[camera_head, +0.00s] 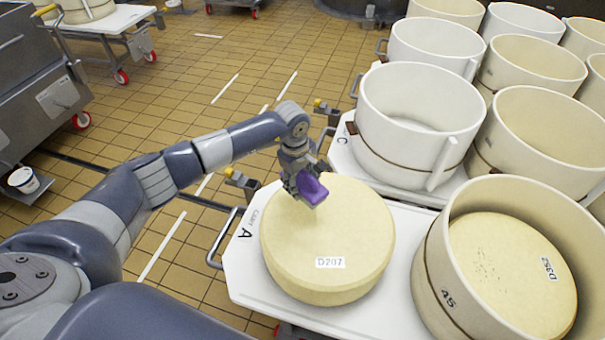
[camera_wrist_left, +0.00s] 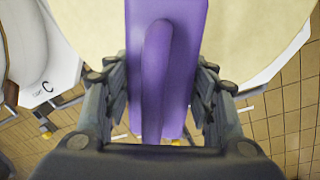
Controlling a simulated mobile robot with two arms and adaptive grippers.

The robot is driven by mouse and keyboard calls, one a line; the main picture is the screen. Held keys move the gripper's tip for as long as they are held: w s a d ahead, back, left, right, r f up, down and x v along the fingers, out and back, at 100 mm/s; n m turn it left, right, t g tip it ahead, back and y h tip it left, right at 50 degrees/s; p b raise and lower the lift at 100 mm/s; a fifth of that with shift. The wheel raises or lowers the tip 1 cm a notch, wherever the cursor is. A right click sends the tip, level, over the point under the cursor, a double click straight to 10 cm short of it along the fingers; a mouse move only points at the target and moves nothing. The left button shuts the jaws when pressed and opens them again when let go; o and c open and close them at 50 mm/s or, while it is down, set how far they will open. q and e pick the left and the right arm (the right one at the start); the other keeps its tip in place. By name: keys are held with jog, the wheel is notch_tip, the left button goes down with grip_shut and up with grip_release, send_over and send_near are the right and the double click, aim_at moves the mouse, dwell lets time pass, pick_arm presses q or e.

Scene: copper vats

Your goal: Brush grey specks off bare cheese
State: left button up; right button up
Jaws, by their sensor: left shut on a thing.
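A bare cheese wheel (camera_head: 337,242) labelled D207 sits on the white top of cart A (camera_head: 245,262), with no mould around it. My left gripper (camera_head: 302,186) is shut on a purple brush (camera_head: 313,191) over the wheel's far-left top. The brush also shows in the left wrist view (camera_wrist_left: 165,60), between the fingers, with the pale cheese behind it. I cannot tell whether its underside touches the cheese. No grey specks stand out on the visible top of D207. A second cheese (camera_head: 495,268) labelled D352 sits inside a mould and has dark specks on top. My right gripper is not in view.
The mould marked 45 (camera_head: 436,285) stands close to the right of the bare cheese. White moulds (camera_head: 410,120) stand on cart C behind it. A grey metal bin (camera_head: 40,80) stands at left. The tiled floor (camera_head: 215,75) is open in the middle.

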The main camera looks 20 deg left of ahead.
pick_arm(q)
notch_tip(320, 180, up, 2)
jog(key=shift+r+p, duration=0.25)
jog(key=shift+p, duration=0.25)
jog(key=shift+r, duration=0.15)
jog(key=shift+s, duration=0.1)
